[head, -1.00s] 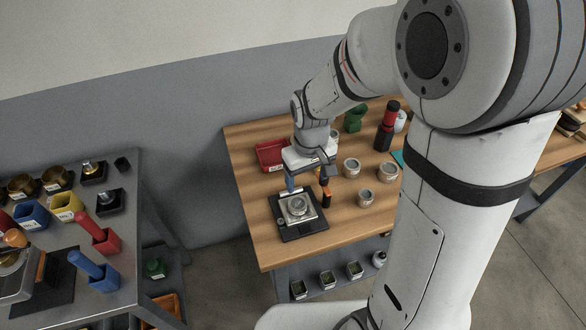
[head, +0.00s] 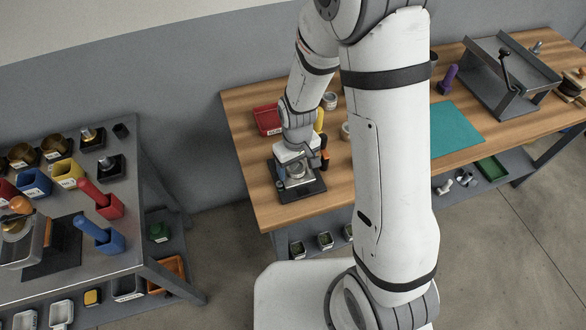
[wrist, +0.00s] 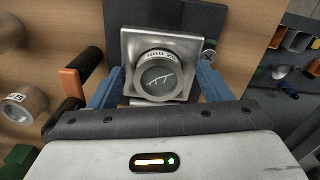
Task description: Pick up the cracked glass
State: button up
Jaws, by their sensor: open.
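The cracked glass (wrist: 161,82) is a round grey disc with white crack lines, set in a metal ring with small lettering. The ring sits on a square silver plate (wrist: 132,42) on a dark base. In the head view the dark base (head: 310,191) is at the wooden bench's front left. My gripper (wrist: 161,76) is open, its blue fingers on the left and right of the silver plate and ring. A gap shows between the fingers and the ring. In the head view my gripper (head: 297,174) is low over the plate and hides part of it.
An orange-and-black handled tool (wrist: 74,84) lies close to the left finger. A metal cup (wrist: 22,104) stands farther left. A red bin (head: 267,120) is behind my gripper. A teal mat (head: 455,128) lies to the right on the bench. A steel table (head: 120,240) stands left.

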jog(key=c, duration=1.1)
jog(key=shift+r, duration=0.1)
